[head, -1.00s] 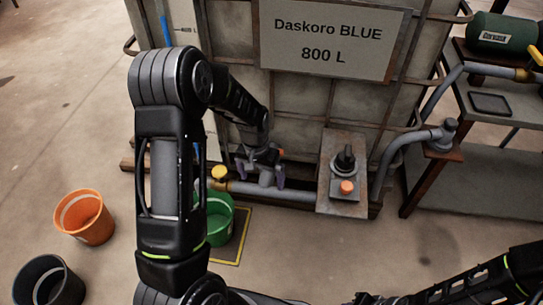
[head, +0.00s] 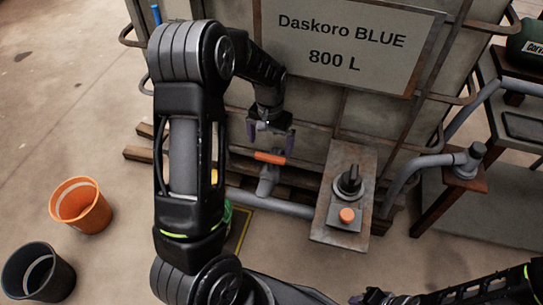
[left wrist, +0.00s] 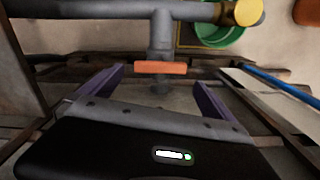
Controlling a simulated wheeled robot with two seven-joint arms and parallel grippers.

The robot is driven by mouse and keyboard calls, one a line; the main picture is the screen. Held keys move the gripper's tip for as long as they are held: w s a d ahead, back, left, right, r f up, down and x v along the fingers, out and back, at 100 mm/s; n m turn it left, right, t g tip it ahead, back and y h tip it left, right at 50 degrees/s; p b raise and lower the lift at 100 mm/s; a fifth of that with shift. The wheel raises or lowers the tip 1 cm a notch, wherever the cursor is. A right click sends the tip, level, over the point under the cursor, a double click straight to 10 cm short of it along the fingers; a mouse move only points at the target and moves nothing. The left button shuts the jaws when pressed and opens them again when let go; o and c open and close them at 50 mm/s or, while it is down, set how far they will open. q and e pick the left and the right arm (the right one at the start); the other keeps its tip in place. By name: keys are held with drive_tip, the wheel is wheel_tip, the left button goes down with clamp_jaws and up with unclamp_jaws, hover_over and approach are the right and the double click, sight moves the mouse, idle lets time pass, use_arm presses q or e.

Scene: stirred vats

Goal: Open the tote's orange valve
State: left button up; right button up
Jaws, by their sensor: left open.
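The orange valve (head: 270,157) is a bar handle on a short grey pipe stub low on the front of the tote (head: 310,100), under the "Daskoro BLUE 800 L" sign. In the left wrist view the orange valve (left wrist: 160,67) lies crosswise to the stub, ahead of and between the purple fingers. My left gripper (head: 271,138) is open and empty, just above the handle in the head view, with a gap between them. The left gripper also shows in the left wrist view (left wrist: 158,78). My right gripper (head: 378,297) is at the bottom edge, small and dark; its jaws are unclear.
A grey pipe (head: 275,205) runs to a panel with a black knob (head: 349,183) and an orange button (head: 347,215). A green bucket (left wrist: 220,33) stands below a yellow cap (left wrist: 247,12). Orange (head: 81,205) and dark (head: 38,272) buckets stand on open floor at left.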

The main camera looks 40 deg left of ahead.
sight(270, 157)
use_arm(q)
wheel_tip(270, 157, down, 8)
drive_tip(key=shift+r+b, duration=0.15)
drive_tip(key=shift+b, duration=0.65)
drive_tip(key=shift+c, duration=0.6)
drive_tip(key=c, duration=0.9)
